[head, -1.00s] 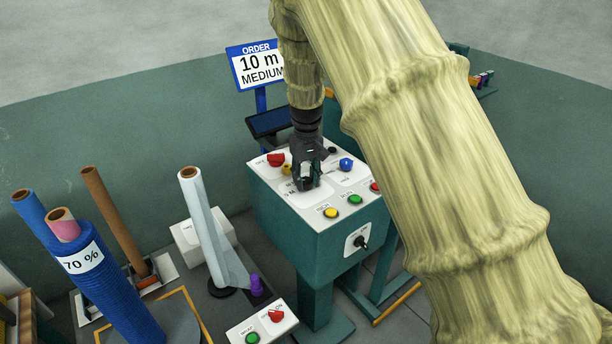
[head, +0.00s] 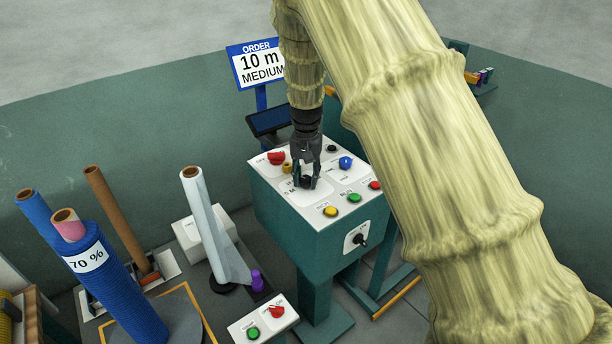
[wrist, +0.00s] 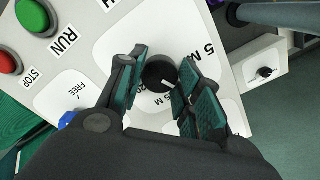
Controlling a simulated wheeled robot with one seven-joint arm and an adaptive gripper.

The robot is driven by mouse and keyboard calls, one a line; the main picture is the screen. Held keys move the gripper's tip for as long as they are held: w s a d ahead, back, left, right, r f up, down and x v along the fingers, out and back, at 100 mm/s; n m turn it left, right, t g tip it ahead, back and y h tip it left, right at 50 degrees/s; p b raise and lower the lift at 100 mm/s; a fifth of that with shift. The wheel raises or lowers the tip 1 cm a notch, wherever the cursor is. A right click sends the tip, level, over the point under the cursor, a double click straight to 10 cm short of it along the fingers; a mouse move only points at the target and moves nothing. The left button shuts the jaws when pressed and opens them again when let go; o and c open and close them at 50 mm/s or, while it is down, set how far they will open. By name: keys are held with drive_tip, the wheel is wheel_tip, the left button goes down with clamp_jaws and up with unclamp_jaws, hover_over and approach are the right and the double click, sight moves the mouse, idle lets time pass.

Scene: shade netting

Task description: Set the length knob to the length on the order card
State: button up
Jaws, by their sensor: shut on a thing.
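The order card (head: 262,65) stands on a post behind the control box and reads 10 m, MEDIUM. The black length knob (head: 306,182) is on the box's white top panel, by a 5 M label. In the wrist view the round knob (wrist: 158,74) sits between the fingers, with a small white mark on its lower right side. A 5 M label is right of it, and other length markings below are partly hidden. My gripper (head: 306,184) points down at the panel and is shut on the knob; the wrist view shows its fingertips (wrist: 160,78) on either side.
The control box (head: 318,239) also carries a red knob (head: 276,158), a blue knob (head: 345,162), and yellow (head: 330,211), green and red buttons close by. A clear film roll (head: 202,225) and a blue net roll (head: 112,280) stand to the left.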

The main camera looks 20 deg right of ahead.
sight(306, 178)
drive_tip(key=shift+w+r, duration=0.1)
idle(0.3)
drive_tip(key=o, duration=1)
drive_tip(key=shift+o, duration=0.2)
wheel_tip(306, 178, up, 12)
